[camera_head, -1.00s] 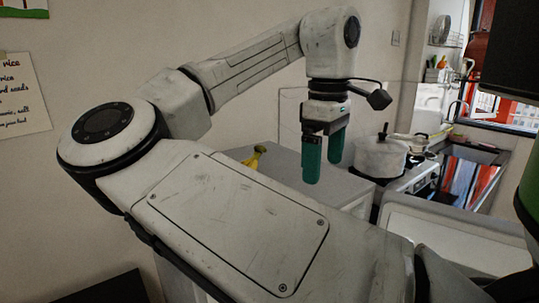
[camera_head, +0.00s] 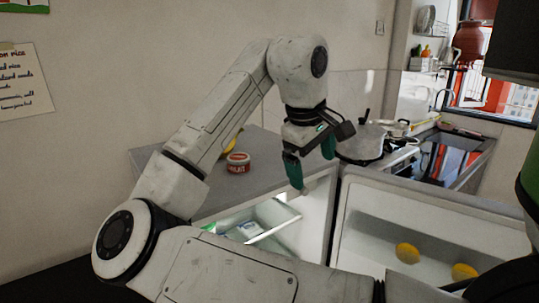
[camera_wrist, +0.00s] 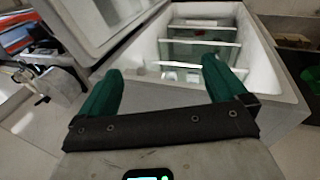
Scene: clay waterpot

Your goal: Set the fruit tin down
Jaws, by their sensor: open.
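The fruit tin (camera_head: 238,162) is a small, short red and cream tin with lettering. It stands upright on the grey top of the fridge (camera_head: 262,150), just left of my gripper in the head view. My gripper (camera_head: 311,162) is open and empty, tilted, near the right front edge of that top and apart from the tin. In the wrist view its two green fingers (camera_wrist: 160,80) are spread wide with nothing between them, facing the open fridge (camera_wrist: 285,75). The tin does not show in the wrist view.
A yellow banana (camera_head: 232,143) lies behind the tin, partly hidden by my arm. The fridge door (camera_head: 375,208) stands open at right, with yellow items (camera_head: 407,253) in it. Glass shelves (camera_wrist: 200,50) show inside. A pot (camera_head: 360,143) stands on the stove beyond.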

